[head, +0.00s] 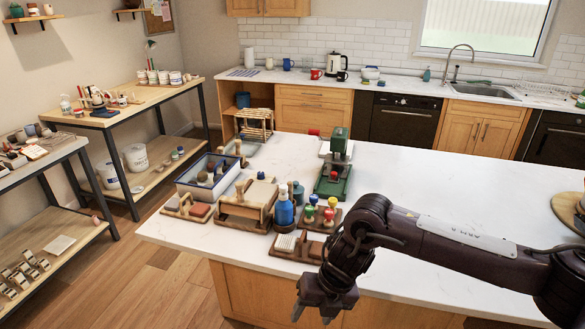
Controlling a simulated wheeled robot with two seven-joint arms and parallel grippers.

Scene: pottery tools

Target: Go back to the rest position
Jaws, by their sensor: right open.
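My right gripper (312,312) hangs low at the bottom middle of the head view, in front of the island's near edge. It is open and nothing shows between its fingers. My right arm reaches in from the right edge across the near side of the white island (440,190). The gripper's lower end is close to the frame's bottom edge. My left gripper is not in view.
The island's middle is clear. Shelving tables (125,115) stand at the left.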

